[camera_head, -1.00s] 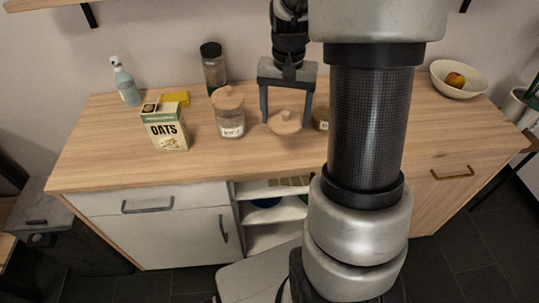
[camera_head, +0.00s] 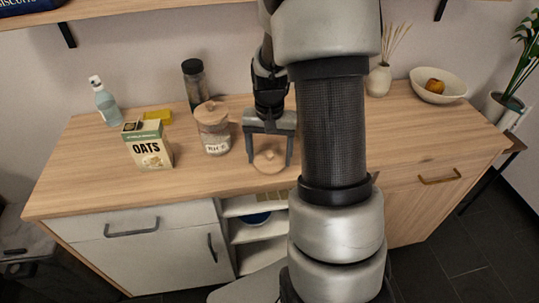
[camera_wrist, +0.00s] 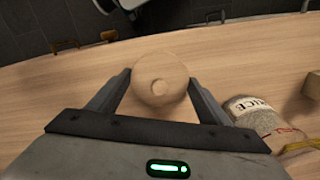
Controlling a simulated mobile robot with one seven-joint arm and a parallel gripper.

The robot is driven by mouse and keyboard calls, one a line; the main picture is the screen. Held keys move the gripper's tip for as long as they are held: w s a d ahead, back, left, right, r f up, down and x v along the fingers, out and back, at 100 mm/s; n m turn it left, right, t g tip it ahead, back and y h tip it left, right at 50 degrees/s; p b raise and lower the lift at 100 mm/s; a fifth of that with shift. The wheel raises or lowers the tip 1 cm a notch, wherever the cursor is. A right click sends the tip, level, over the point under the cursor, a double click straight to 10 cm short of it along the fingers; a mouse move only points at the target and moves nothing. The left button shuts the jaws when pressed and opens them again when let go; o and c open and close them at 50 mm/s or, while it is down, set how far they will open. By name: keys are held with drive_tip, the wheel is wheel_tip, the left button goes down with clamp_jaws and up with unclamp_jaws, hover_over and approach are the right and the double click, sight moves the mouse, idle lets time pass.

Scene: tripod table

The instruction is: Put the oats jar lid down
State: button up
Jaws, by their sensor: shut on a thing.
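My gripper (camera_head: 269,163) is shut on a round wooden lid with a small knob, the oats jar lid (camera_head: 269,160). The lid is between the two fingers, over the front part of the wooden counter. In the wrist view the lid (camera_wrist: 160,82) sits level between the fingertips, knob up. I cannot tell whether its underside touches the counter or hangs just above it. The oats jar is not visible now; my arm covers part of the counter to the right.
The lidded rice jar (camera_head: 213,132) stands left of my gripper, with the oats box (camera_head: 147,146) further left. Behind are a dark-capped jar (camera_head: 194,85), yellow sponge (camera_head: 157,117) and spray bottle (camera_head: 106,102). A fruit bowl (camera_head: 438,88) is far right. The counter (camera_head: 210,178) in front is clear.

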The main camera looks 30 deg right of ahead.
drive_tip(key=shift+f, duration=0.1)
drive_tip(key=o, duration=1)
drive_tip(key=shift+o, duration=0.2)
